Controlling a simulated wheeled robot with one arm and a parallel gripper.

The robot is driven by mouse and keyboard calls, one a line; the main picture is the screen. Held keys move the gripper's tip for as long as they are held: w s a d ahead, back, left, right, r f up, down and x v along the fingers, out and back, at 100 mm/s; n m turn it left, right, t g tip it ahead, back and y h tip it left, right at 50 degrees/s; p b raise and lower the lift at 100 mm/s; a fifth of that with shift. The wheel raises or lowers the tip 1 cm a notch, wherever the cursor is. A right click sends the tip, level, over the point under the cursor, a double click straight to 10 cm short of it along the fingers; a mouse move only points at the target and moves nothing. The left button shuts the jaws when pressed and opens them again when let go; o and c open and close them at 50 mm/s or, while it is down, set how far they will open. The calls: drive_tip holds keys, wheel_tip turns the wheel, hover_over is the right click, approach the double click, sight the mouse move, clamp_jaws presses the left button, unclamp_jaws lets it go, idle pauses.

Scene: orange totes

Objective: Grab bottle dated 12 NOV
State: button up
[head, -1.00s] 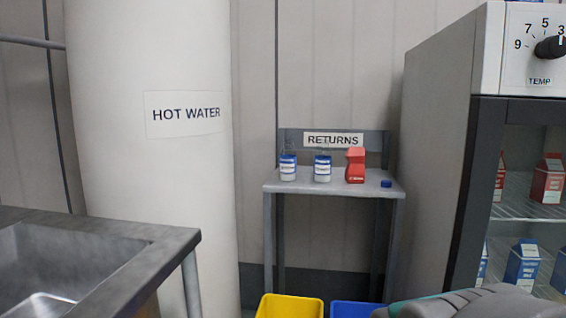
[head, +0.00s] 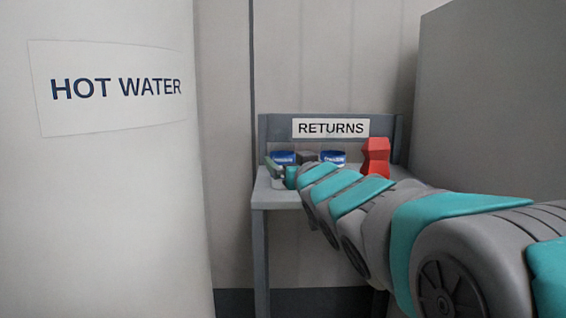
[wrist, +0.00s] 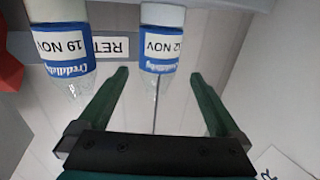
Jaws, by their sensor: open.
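Two clear bottles with blue-and-white labels stand on the RETURNS shelf. The wrist view is upside down. There, one bottle (wrist: 160,47) has a label that ends in "2 NOV", its first digit partly cut by the curve; in the head view it is the left bottle (head: 283,158). The other bottle (wrist: 62,45) reads 19 NOV and is the right one (head: 332,157) in the head view. My gripper (wrist: 160,74) is open, its fingers on either side of the "2 NOV" bottle's line, the bottle around or just beyond the fingertips. Contact cannot be told.
The RETURNS sign (head: 331,128) is on the shelf's back panel. A hot water tank (head: 100,220) stands left, a grey cabinet (head: 490,110) right.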

sight(285, 146)
drive_tip(key=shift+f+x, duration=0.15)
drive_tip(key=shift+x, duration=0.55)
drive_tip(key=shift+f+x, duration=0.15)
drive_tip(key=shift+x, duration=0.6)
drive_tip(key=x, duration=0.4)
drive_tip(key=shift+d+f, duration=0.15)
drive_tip(key=shift+f, duration=0.05)
drive_tip(key=c, duration=1.4)
drive_tip(key=shift+r, duration=0.15)
drive_tip(key=shift+r+p, duration=0.3)
drive_tip(key=shift+r, duration=1.35)
drive_tip(key=shift+d+r+b+v, duration=0.1)
drive_tip(key=shift+r+v, duration=0.15)
drive_tip(key=shift+v, duration=2.4)
drive_tip(key=shift+d+r+b+v, duration=0.15)
drive_tip(key=shift+r+v, duration=0.1)
drive_tip(key=shift+v, duration=2.35)
drive_tip(key=shift+d+r+b+v, duration=0.1)
drive_tip(key=shift+r+v, duration=0.15)
drive_tip(key=shift+v, duration=2.4)
